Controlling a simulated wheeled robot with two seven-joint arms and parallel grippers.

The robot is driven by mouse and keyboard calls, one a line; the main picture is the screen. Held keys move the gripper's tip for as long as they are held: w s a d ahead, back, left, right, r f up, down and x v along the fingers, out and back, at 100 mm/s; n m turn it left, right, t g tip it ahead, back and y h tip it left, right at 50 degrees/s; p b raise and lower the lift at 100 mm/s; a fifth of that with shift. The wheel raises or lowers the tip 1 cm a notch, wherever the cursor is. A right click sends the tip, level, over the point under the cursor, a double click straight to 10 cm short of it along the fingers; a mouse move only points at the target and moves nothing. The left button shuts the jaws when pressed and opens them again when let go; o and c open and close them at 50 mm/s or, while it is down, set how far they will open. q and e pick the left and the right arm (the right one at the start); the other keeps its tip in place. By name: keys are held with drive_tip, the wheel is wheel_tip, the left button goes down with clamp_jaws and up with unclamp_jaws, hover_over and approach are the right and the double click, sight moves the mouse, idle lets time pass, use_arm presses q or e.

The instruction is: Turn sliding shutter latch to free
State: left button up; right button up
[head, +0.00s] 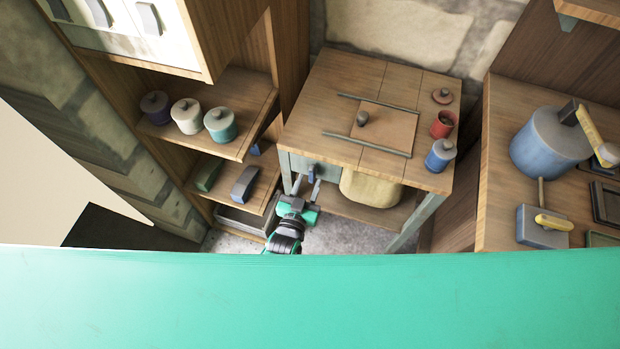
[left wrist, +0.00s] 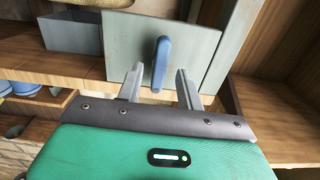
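A blue latch handle (head: 312,172) is on the grey-green front panel (head: 325,171) under the wooden table top. In the left wrist view the latch (left wrist: 161,58) hangs about upright on the grey panel (left wrist: 204,45), with its lower end between my fingers in the picture. My left gripper (head: 308,186) is open in front of it, and its fingers (left wrist: 160,84) stand on either side of the handle with gaps. I cannot tell how deep the handle lies between them. A wooden shutter board (head: 385,128) with a round knob lies between two rails on the table top. My right gripper is not in view.
A shelf unit (head: 215,165) with jars stands close on the left. A yellowish sack-like thing (head: 370,189) sits under the table. A red mug (head: 443,124) and a blue jar (head: 440,155) stand on the table's right side. A counter with a blue pot (head: 545,150) is at right.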

use_arm(q)
drive_tip(key=b+v, duration=0.1)
drive_tip(key=v, duration=1)
drive_tip(key=shift+s, duration=0.2)
drive_tip(key=s+a+f+g+y, duration=0.1)
drive_tip(key=s+a+f+g, duration=0.25)
drive_tip(key=f, duration=0.55)
drive_tip(key=s+a+f+g+y, duration=0.1)
drive_tip(key=s+a+f+g, duration=0.2)
drive_tip(key=f, duration=0.6)
drive_tip(key=s+a+f+g+y, duration=0.1)
drive_tip(key=s+a+f+g, duration=0.15)
drive_tip(key=s+f, duration=0.45)
drive_tip(key=s+a+f+n+g+y, duration=0.1)
drive_tip(key=s+a+f+g+y, duration=0.1)
drive_tip(key=s+a+f+g, duration=0.5)
drive_tip(key=s+a+f, duration=0.6)
drive_tip(key=s+f, duration=0.1)
drive_tip(key=s, duration=0.3)
drive_tip(key=shift+s+f+y, duration=0.2)
drive_tip(key=shift+s+y, duration=0.05)
drive_tip(key=shift+y, duration=0.05)
